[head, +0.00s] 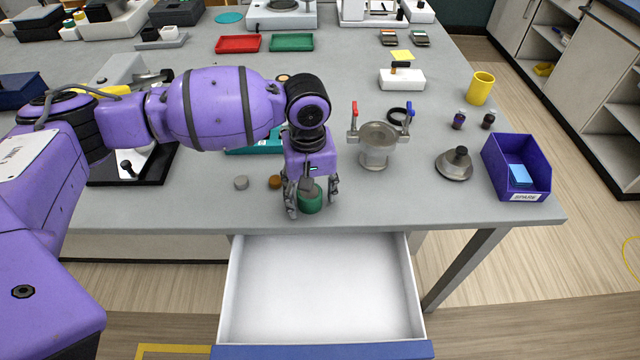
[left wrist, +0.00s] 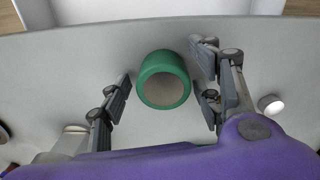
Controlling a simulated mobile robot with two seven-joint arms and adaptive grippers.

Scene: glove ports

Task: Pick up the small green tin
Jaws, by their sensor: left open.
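The small green tin (head: 311,202) stands on the grey table near its front edge, in the head view. In the left wrist view the tin (left wrist: 164,80) shows its green side and a grey-brown round top. My left gripper (head: 311,208) points down over the tin. The gripper hides part of the tin in the head view. My right gripper is not in view.
An open, empty white drawer (head: 318,290) juts out below the table edge. A small grey disc (head: 241,183) and a brown disc (head: 274,182) lie left of the tin.

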